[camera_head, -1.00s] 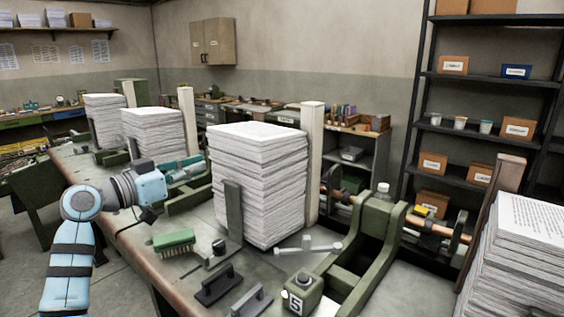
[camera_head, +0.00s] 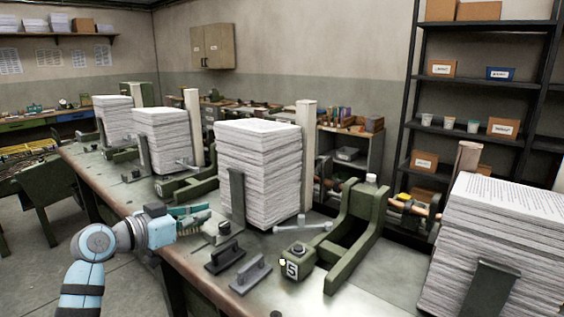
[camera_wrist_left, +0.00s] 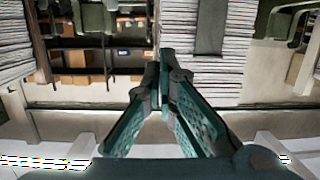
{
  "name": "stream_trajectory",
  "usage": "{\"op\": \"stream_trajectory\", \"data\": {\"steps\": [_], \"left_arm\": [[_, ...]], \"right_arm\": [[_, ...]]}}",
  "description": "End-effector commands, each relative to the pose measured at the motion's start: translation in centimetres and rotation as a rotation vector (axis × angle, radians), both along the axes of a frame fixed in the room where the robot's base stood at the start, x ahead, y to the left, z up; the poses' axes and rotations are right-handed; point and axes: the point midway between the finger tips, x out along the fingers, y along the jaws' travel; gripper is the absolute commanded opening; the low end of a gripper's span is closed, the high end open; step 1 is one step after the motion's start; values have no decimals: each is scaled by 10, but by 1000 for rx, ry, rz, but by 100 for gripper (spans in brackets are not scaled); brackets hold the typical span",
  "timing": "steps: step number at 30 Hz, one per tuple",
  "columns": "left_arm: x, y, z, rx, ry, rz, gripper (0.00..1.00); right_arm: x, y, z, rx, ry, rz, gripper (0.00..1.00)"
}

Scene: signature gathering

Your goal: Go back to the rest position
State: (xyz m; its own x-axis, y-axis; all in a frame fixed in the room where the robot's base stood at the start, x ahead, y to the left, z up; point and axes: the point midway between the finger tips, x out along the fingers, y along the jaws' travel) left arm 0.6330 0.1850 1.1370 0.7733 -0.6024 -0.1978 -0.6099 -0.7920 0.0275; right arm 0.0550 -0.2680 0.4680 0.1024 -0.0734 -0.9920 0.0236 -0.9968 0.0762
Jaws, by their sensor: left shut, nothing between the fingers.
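My left arm comes in from the lower left in the head view. Its gripper (camera_head: 200,216) has teal fingers and hangs over the front part of the long workbench (camera_head: 203,281), in front of the tall middle paper stack (camera_head: 260,175). In the left wrist view the two teal fingers of the gripper (camera_wrist_left: 162,68) come together at their tips, with nothing held between them. A brush on the bench is largely hidden by the gripper. My right gripper is not in view.
Paper stacks stand along the bench, with another large stack (camera_head: 497,235) at the right. A green block marked 5 (camera_head: 293,266) and a green frame (camera_head: 352,240) stand near the middle stack.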

Motion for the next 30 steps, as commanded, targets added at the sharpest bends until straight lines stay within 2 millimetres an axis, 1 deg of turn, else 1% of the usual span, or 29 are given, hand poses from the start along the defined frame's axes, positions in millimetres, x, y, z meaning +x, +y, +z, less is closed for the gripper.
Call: {"op": "stream_trajectory", "data": {"steps": [1,2,3,5,6,8,9,11,12,13,14,15,16,17,18,22,24,26,27,29,30], "left_arm": [[-5,-2,-18,15,29,3,0],[-9,-4,-30,25,48,8,0],[-15,-6,-49,43,79,14,0],[-26,-7,-78,72,129,26,0],[-35,-8,-99,91,166,35,0],[-52,-10,-133,124,226,52,0],[-67,-10,-157,148,271,68,0],[-94,-9,-196,188,347,96,0],[-117,-8,-222,216,404,120,0],[-135,-5,-241,238,447,141,0],[-154,-3,-258,258,489,163,0],[-179,0,-277,284,540,192,0],[-196,3,-290,301,576,215,0],[-213,6,-300,316,609,236,0],[-235,11,-312,337,650,266,0],[-299,24,-336,390,763,355,0],[-330,32,-343,415,815,404,0],[-356,38,-346,436,859,447,0],[-373,43,-348,448,886,475,0],[-397,50,-348,467,923,517,0],[-413,54,-347,480,948,547,0]], "right_arm": [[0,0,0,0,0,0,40],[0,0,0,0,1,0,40],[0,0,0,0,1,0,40],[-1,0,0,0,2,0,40],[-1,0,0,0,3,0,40],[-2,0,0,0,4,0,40],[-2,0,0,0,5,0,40],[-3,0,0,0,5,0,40],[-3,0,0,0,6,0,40],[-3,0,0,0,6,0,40],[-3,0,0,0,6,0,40],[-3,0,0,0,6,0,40],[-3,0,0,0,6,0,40],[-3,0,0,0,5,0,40],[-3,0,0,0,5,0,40],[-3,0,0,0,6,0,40],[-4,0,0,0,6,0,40],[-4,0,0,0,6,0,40],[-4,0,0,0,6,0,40],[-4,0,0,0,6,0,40],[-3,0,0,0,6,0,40]]}}
